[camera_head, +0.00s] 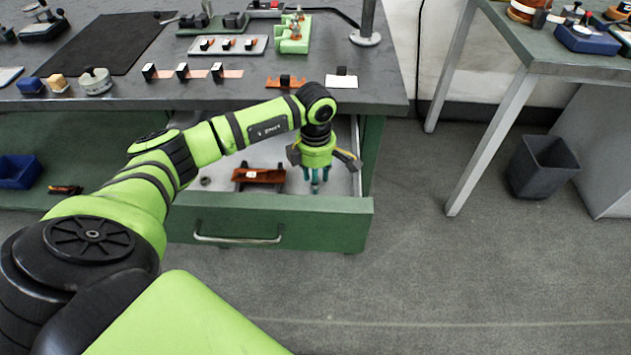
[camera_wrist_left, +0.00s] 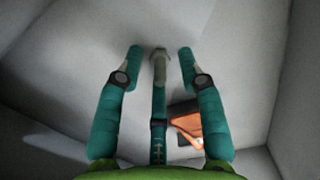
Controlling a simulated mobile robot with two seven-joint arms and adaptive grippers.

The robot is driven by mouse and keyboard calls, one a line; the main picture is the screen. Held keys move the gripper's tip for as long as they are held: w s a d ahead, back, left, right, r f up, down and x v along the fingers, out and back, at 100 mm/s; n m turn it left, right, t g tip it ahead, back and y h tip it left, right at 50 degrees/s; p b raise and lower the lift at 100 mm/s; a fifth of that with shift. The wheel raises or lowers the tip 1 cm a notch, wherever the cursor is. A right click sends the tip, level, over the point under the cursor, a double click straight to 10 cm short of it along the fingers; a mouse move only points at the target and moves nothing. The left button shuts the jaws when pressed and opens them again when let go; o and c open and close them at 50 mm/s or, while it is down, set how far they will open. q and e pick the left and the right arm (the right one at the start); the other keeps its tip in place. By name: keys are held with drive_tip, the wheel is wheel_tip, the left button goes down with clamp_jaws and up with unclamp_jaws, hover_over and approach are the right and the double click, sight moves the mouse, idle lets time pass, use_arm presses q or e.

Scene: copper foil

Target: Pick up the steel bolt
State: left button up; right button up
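The steel bolt (camera_wrist_left: 160,67) shows in the left wrist view as a small grey piece with a wider head, at the floor of the open drawer (camera_head: 225,205). My left gripper (camera_head: 315,187) reaches down into this drawer at its right end. In the left wrist view its teal outer fingers (camera_wrist_left: 161,62) stand apart, one on each side of the bolt, with gaps between. A middle teal finger overlaps the bolt's near part. I cannot tell whether it touches. In the head view the gripper hides the bolt. My right gripper is not in view.
A copper-coloured piece on a dark holder (camera_head: 258,175) lies in the drawer left of the gripper; an orange and black piece (camera_wrist_left: 187,122) is near the right finger. The drawer walls are close. The workbench top (camera_head: 225,97) overhangs behind, with several small parts.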

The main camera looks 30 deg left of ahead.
use_arm(q)
drive_tip(key=shift+c, duration=0.4)
clamp_jaws()
drive_tip(key=shift+r, duration=0.15)
